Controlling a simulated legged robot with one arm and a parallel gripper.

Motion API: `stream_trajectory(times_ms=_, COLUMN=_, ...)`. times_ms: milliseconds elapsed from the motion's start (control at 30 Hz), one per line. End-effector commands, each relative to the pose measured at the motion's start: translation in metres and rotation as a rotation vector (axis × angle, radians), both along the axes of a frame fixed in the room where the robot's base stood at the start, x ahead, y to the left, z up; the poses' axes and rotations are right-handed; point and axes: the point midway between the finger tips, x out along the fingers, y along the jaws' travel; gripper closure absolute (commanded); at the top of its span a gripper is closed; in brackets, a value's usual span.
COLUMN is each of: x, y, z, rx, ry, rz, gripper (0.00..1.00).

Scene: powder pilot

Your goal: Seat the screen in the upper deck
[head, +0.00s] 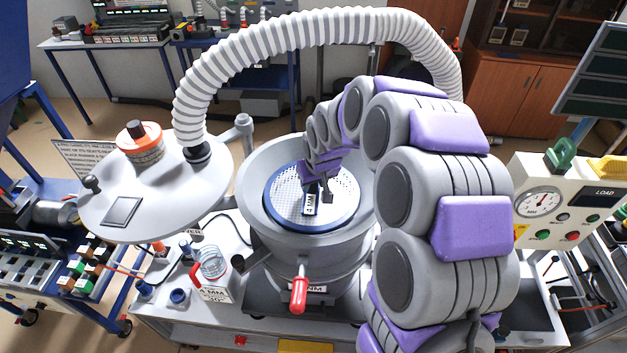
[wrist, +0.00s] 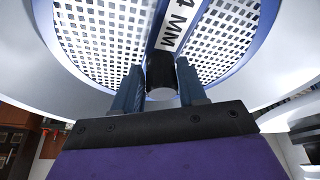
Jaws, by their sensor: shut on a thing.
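The screen (head: 285,190) is a round white perforated disc with a blue rim and a bar labelled "4 MM". In the head view it lies inside the wide grey bowl of the upper deck (head: 254,222), looking roughly level. Whether it rests fully on its seat cannot be told. My gripper (head: 319,190) reaches down into the bowl over the screen's middle. In the wrist view my gripper (wrist: 160,88) is shut on the dark knob (wrist: 161,72) at the screen's centre, with the perforated screen (wrist: 104,32) beyond it. My arm hides the bowl's right side.
A grey lid (head: 190,190) with a ribbed hose (head: 300,32) is swung to the left of the bowl. A red-handled lever (head: 299,292) sticks out at the front. A gauge panel (head: 560,205) stands at right.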

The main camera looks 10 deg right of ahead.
Motion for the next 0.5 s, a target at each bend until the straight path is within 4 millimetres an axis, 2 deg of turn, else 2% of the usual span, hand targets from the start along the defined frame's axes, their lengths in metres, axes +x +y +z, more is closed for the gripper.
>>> stream_trajectory(times_ms=500, x=0.0, y=0.0, z=-0.012, rx=0.0, ry=0.001, rz=0.0, gripper=1.0)
